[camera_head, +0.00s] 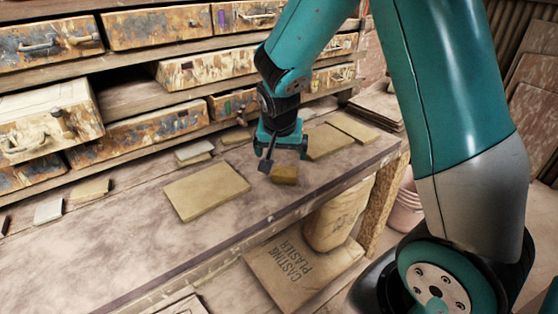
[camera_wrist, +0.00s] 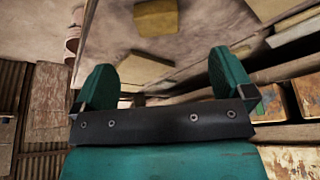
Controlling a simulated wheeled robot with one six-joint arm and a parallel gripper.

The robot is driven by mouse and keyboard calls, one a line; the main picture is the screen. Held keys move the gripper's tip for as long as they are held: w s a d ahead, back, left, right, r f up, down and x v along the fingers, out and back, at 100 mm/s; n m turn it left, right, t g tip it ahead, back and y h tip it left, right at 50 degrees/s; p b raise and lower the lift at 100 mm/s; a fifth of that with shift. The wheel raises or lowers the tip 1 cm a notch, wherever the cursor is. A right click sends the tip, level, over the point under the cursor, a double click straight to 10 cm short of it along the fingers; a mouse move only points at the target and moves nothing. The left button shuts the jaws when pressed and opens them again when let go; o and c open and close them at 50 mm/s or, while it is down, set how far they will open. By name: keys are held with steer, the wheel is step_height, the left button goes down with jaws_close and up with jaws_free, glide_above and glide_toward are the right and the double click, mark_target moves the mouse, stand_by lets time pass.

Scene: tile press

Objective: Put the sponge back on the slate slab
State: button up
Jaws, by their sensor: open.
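The sponge (camera_head: 284,175) is a small yellow-brown block on the bench top, just in front of my gripper (camera_head: 284,158) in the head view. In the wrist view the sponge (camera_wrist: 157,17) lies at the top, beyond the open fingers (camera_wrist: 161,64) and apart from them. My gripper is open and empty, low over the bench. A large tan flat slab (camera_head: 206,190) lies on the bench left of the sponge. I cannot tell which flat piece is the slate slab; none looks clearly like dark slate.
Two tan tiles (camera_head: 327,141) lie right of my gripper. Small pale tiles (camera_head: 194,150) lie near the drawers (camera_head: 138,138) at the back. The bench's front edge (camera_head: 250,227) is close, above a plaster sack (camera_head: 300,268). The bench's left front is bare.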

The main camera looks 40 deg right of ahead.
steer(key=s+a+r+n+g+y, duration=0.1)
steer(key=s+a+r+n, duration=0.3)
steer(key=s, duration=0.4)
steer(key=s+a+r+n+g+y, duration=0.1)
steer(key=s+a+r+n+y, duration=0.2)
steer(key=s+a+n, duration=0.3)
steer(key=s+a+r+n+g+y, duration=0.1)
steer(key=s+a+r+n, duration=0.4)
steer(key=s+a, duration=0.5)
steer(key=shift+s+r+y, duration=0.15)
steer(key=shift+r+y, duration=0.05)
steer(key=shift+y, duration=0.7)
